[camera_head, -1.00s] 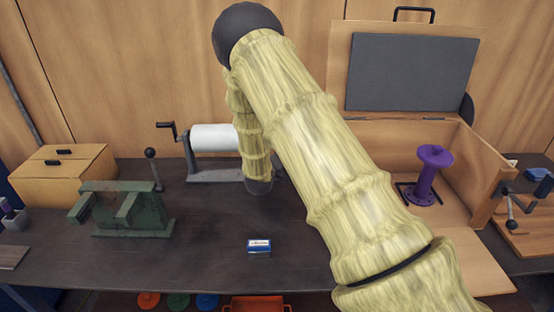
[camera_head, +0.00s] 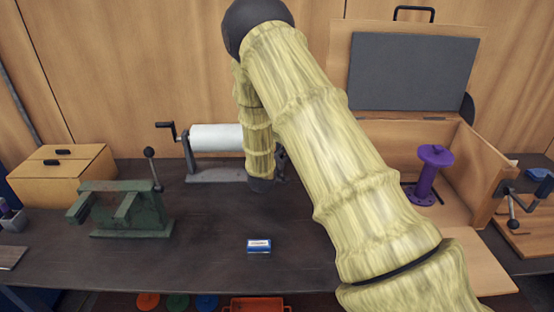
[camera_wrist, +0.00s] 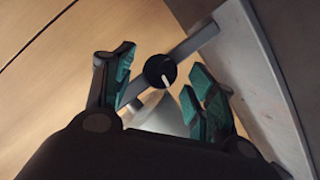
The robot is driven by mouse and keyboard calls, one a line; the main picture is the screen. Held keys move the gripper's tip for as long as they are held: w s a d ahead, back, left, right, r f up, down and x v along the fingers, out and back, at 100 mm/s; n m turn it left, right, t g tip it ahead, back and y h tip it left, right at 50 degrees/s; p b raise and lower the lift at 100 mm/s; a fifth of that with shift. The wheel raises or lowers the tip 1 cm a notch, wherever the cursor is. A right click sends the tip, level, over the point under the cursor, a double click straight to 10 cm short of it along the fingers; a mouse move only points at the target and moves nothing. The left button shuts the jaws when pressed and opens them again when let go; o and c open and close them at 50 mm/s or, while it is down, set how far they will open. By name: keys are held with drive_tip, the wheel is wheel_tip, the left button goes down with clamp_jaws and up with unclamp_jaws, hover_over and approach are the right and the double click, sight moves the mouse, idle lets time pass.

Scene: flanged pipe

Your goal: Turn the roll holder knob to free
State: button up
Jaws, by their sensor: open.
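The roll holder (camera_head: 192,158) stands near the back of the bench, carrying a white roll (camera_head: 217,138). My arm covers its right end in the head view. In the wrist view, the round black knob (camera_wrist: 160,71) with a white pointer mark sits on a grey metal bar. The mark points down and slightly right. My gripper (camera_wrist: 163,86) is open. Its teal-padded fingers are on either side of the knob in the picture, with visible gaps. I cannot tell how far in depth the fingertips are from the knob.
A green vise (camera_head: 125,208) and a wooden box (camera_head: 63,175) stand left. A grey plate (camera_wrist: 275,75) flanks the gripper's right side.

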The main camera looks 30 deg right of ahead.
drive_tip(key=v, duration=1.2)
